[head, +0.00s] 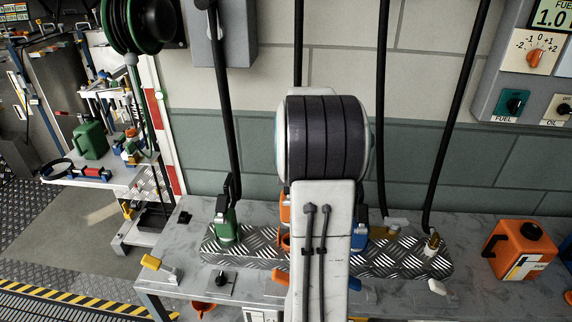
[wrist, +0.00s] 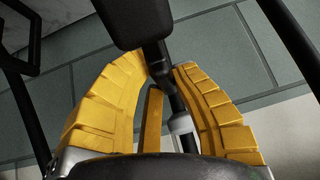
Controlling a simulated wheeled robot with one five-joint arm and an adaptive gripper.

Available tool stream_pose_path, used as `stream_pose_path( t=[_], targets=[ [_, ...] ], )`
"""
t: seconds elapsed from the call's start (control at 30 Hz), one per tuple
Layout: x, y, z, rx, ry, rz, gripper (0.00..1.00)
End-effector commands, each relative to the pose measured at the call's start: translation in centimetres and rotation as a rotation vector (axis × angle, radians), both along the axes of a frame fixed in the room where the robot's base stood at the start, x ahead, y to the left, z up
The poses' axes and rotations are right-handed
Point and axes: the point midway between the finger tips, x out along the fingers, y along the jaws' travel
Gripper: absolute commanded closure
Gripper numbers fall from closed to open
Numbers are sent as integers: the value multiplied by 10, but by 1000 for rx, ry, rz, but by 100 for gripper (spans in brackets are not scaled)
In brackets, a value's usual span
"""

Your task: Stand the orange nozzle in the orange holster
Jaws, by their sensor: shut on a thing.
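An orange piece, apparently the body of the orange nozzle (head: 285,208), shows at the left edge of my arm in the head view. Just below it is the orange holster (head: 284,242) on the ribbed metal plate, mostly hidden by my arm. The gap between nozzle and holster is hard to judge. My gripper is hidden behind my arm in the head view. In the wrist view my gripper (wrist: 160,85) has its yellow fingers closed around the nozzle, whose black part (wrist: 135,20) reaches up past the fingertips. The nozzle's lower end is hidden.
A green nozzle (head: 227,222) stands left on the metal plate (head: 345,258). Blue (head: 360,238) and brass (head: 433,243) fittings are to the right. An orange canister (head: 522,250) stands far right. Black hoses hang along the wall. Coloured levers line the bench front.

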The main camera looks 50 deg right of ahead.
Motion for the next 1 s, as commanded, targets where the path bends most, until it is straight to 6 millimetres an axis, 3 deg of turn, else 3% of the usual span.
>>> stream_pose_path(
  t=[0.63, 1.0],
  targets=[
    [1, 0, 0, 12, 12, 0, 100],
    [0, 0, -26, 13, 13, 0, 100]
  ],
)
